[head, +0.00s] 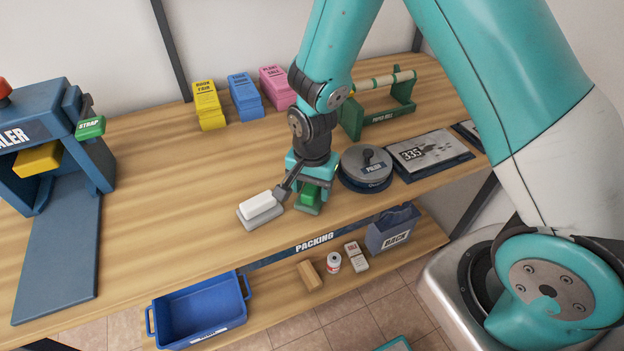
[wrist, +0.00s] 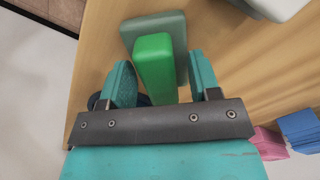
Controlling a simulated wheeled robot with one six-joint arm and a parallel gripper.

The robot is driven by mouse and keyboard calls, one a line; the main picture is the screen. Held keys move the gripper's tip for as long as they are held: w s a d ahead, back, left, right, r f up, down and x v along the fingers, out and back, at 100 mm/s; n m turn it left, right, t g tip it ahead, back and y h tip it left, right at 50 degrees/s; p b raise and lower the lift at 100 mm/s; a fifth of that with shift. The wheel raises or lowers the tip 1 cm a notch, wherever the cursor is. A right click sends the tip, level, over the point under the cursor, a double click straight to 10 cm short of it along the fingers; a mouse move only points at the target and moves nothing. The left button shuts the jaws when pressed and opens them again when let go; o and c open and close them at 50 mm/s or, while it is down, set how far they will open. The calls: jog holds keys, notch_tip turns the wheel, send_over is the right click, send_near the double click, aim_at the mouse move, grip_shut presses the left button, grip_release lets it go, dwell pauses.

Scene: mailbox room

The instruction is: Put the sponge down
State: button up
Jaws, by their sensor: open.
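A green block (head: 309,194), which I take to be the sponge, sits on a grey-green base near the front edge of the wooden packing table (head: 160,200). In the wrist view the green block (wrist: 153,62) and its pale grey-green base (wrist: 170,24) stand between the two teal fingers. My gripper (head: 311,180) is open, pointing down over the block, with one finger on each side. Gaps show between the fingers and the block in the wrist view (wrist: 160,80).
A white block (head: 259,204) on a grey base with a dark handle lies just left. Yellow (head: 208,105), blue (head: 245,95) and pink (head: 277,86) boxes stand behind. The table is clear further left.

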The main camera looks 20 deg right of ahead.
notch_tip(320, 180, up, 12)
jog(key=f+b, duration=0.1)
jog(key=s+a+r+n+y, duration=0.2)
jog(key=s+r+n, duration=0.5)
jog(key=s+n, duration=0.1)
jog(key=s+a+r+n+y, duration=0.2)
jog(key=s+r+n, duration=0.5)
jog(key=s, duration=0.3)
jog(key=shift+s+a+n, duration=0.25)
jog(key=shift+n, duration=0.35)
